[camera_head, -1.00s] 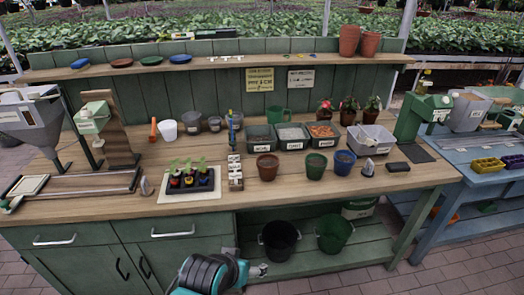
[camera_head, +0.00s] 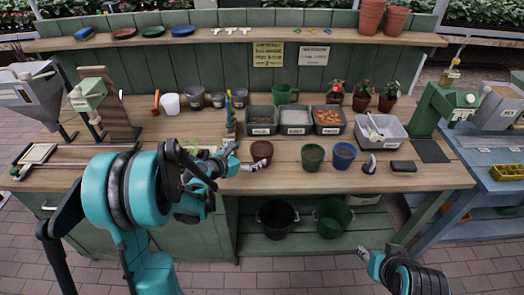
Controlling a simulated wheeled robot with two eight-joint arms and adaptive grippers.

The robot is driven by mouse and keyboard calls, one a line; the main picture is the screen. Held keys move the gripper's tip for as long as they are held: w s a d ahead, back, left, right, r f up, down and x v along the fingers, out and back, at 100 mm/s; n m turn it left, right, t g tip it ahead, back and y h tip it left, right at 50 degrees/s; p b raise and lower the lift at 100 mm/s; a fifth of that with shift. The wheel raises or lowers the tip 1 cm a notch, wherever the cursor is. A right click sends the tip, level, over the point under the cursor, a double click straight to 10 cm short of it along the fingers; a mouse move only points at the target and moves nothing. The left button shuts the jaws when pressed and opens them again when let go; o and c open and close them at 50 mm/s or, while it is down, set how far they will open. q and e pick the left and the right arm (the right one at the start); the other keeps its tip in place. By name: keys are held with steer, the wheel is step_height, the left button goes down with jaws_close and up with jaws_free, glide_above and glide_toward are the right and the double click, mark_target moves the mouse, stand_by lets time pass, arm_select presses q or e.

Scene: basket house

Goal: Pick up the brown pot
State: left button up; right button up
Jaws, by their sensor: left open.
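The brown pot (camera_head: 261,150) stands upright on the wooden bench top, left of a green pot (camera_head: 313,157) and a blue pot (camera_head: 344,156). My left gripper (camera_head: 244,166) is open at the pot's lower left side, with its fingers pointing right towards it. Whether a finger touches the pot is too small to tell. My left arm hides part of the bench and most of the seedling tray. My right gripper (camera_head: 363,254) is low at the bottom right, in front of the bench and away from the pot; its fingers are too small to read.
Grey bins (camera_head: 295,121) stand behind the pots, with a white tub (camera_head: 381,131) to the right. A dark block (camera_head: 403,166) lies near the front edge. Two larger pots, black (camera_head: 277,218) and green (camera_head: 333,217), stand on the lower shelf.

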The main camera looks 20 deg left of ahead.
mark_target(268, 146)
arm_select(q)
steer(key=x, duration=0.2)
steer(key=shift+w+f+b, duration=0.15)
steer(key=shift+w+b, duration=0.1)
steer(key=shift+b, duration=0.15)
steer(key=b+x, duration=0.1)
steer(key=x, duration=0.1)
steer(key=b+x, duration=0.1)
steer(key=x, duration=0.2)
steer(key=shift+d, duration=0.25)
steer(key=shift+w, duration=0.2)
steer(key=shift+c, duration=0.3)
steer(key=shift+s, duration=0.1)
steer(key=c, duration=1.2)
